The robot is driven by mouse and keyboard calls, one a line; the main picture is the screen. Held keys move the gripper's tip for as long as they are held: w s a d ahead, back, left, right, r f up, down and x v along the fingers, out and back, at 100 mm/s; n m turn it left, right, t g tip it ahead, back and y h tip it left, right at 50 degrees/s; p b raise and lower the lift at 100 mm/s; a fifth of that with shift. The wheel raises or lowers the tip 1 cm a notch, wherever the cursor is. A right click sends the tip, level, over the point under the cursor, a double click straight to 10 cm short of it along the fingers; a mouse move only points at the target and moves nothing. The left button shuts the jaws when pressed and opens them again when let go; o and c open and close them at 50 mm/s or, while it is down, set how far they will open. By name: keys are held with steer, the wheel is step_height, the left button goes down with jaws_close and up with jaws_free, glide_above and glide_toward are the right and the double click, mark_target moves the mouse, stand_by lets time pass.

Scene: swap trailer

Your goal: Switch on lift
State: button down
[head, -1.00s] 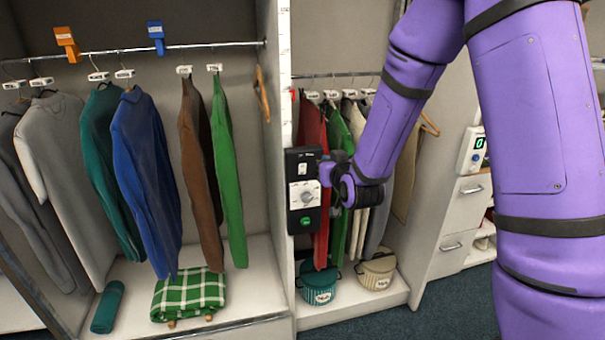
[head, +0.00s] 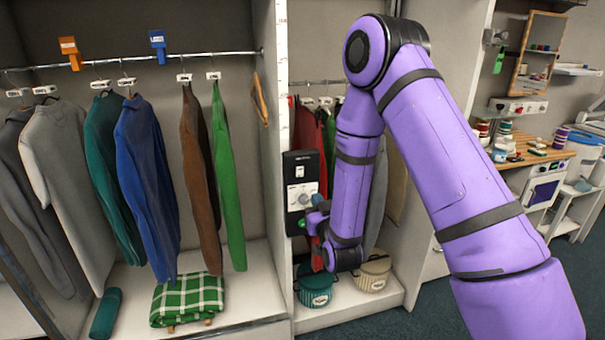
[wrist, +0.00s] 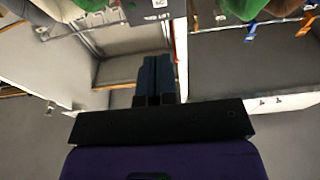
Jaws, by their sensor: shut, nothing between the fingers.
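The black lift control panel (head: 293,162) is on the upright post between the two wardrobe bays. It has a small white switch at the top, a white plate with a round dial (head: 299,199) in the middle, and a green button low down, partly hidden by my gripper. My gripper (head: 314,220) is at the lower right of the panel, by the dial and the button; I cannot tell if it touches. In the wrist view my gripper (wrist: 157,72) has its fingers together and empty. The panel's edge (wrist: 150,10) shows there, upside down, with lettering.
Clothes hang on the rail (head: 200,46) to the left, with a folded green check blanket (head: 188,299) below. A teal basket (head: 314,287) and a cream basket (head: 373,273) stand under the right bay. A workbench (head: 520,150) stands farther right.

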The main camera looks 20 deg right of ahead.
mark_target(300, 164)
steer(key=w, duration=0.4)
steer(key=w+r, duration=0.1)
steer(key=w, duration=0.4)
steer(key=w+r, duration=0.1)
steer(key=w, duration=0.4)
steer(key=shift+r, duration=0.15)
steer(key=shift+w+r+g, duration=0.45)
steer(key=shift+r+g, duration=0.1)
steer(key=shift+g, duration=0.55)
steer(key=shift+s, duration=0.1)
